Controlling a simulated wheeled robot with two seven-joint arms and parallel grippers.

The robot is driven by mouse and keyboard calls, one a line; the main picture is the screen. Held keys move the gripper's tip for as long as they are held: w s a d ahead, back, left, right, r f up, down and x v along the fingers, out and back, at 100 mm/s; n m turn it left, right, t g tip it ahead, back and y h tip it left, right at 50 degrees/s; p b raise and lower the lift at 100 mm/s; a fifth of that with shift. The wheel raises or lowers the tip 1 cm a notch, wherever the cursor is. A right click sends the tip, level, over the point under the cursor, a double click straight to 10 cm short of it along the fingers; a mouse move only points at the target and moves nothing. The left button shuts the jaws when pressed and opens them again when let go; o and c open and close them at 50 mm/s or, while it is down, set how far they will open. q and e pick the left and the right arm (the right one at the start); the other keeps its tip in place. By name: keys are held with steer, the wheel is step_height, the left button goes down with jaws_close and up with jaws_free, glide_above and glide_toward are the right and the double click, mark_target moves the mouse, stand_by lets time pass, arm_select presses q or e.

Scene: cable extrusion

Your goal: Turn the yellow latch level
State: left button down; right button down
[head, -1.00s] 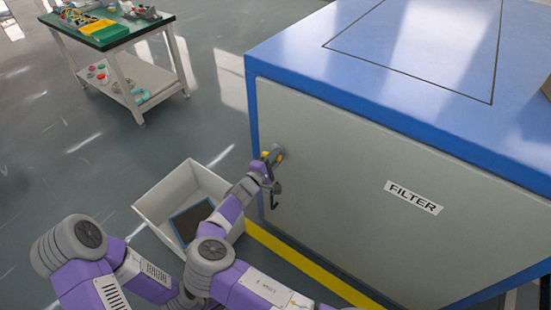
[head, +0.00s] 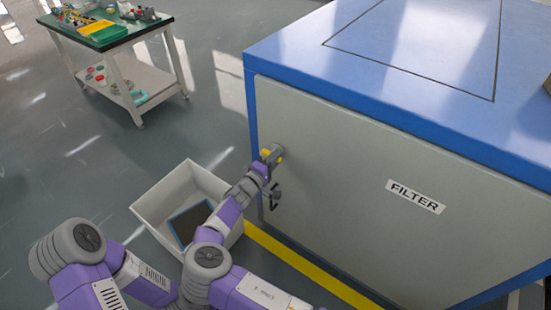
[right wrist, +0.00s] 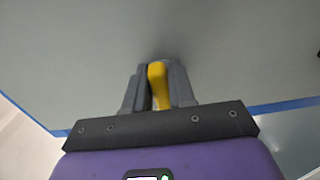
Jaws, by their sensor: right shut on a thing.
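The yellow latch (right wrist: 158,84) is on the grey door of the blue filter cabinet, near the door's left edge. In the right wrist view it stands between the grey fingers of my right gripper (right wrist: 158,92), which is shut on it. In the head view the right gripper (head: 270,156) is at the door's upper left, and only small bits of yellow show there. The latch's exact angle is hard to tell because the fingers cover much of it. My left gripper is not in view.
A dark handle (head: 274,197) is on the door below the latch. A white bin (head: 164,198) holding a dark, blue-edged panel (head: 188,222) stands on the floor left of the cabinet. A table (head: 112,38) with parts stands at the back left. Floor between them is open.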

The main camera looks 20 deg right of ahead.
steer(key=c, duration=1)
jaws_free()
steer(key=shift+c, duration=0.2)
steer(key=p+v, duration=0.2)
steer(key=v, duration=0.5)
steer(key=shift+s+a, duration=0.2)
steer(key=shift+a, duration=0.05)
